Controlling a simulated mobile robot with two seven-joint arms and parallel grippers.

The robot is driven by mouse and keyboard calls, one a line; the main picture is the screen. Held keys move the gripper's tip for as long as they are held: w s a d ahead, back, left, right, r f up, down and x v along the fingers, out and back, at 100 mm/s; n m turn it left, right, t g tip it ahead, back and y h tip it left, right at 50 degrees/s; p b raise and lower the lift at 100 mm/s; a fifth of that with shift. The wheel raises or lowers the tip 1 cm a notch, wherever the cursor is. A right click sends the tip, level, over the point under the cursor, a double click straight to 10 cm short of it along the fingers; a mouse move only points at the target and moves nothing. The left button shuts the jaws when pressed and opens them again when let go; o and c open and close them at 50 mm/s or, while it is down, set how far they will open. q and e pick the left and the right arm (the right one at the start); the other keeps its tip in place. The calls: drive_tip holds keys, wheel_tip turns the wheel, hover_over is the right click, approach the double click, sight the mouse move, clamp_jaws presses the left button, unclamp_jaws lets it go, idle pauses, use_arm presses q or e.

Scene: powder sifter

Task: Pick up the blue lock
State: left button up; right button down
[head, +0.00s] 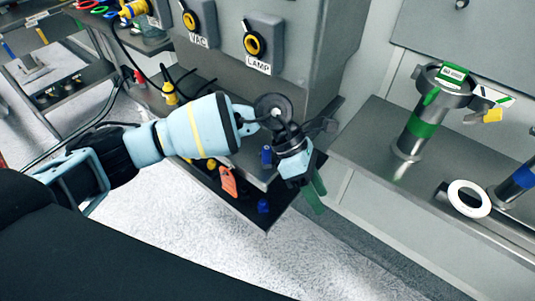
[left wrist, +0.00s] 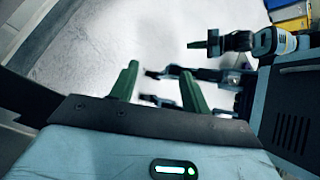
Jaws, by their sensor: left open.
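Two small blue objects show in the head view by the dark tray below the grey cabinet. One blue lock-like object (head: 263,206) is near the tray's front corner, and another blue object (head: 267,154) is higher up, close to my left wrist. I cannot tell for sure which is the blue lock. My left gripper (head: 314,194) is just right of both, with its green fingers pointing down. In the left wrist view my left gripper (left wrist: 158,75) is open, with nothing between its fingers. No blue lock can be made out there.
The grey cabinet (head: 285,15) with VAC and LAMP switches stands behind my arm. On the right bench (head: 380,135) are a green-banded metal pipe (head: 420,130) and a white ring (head: 469,190). Floor is clear in front.

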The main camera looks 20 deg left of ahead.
use_arm(q)
drive_tip(key=w+a+r+m+t+y, duration=0.1)
drive_tip(key=w+a+t+y, duration=0.1)
drive_tip(key=w+a+y, duration=0.35)
wheel_tip(320, 180, up, 4)
drive_tip(key=t+y, duration=0.2)
hover_over(266, 147)
drive_tip(key=shift+a+b, duration=0.2)
drive_tip(key=shift+b, duration=0.2)
drive_tip(key=shift+d+f+p, duration=0.15)
drive_tip(key=shift+f, duration=1.85)
drive_tip(key=shift+d+f+p, duration=0.1)
drive_tip(key=shift+f+p, duration=0.05)
drive_tip(key=shift+f, duration=1.85)
clamp_jaws()
drive_tip(key=shift+r, duration=0.15)
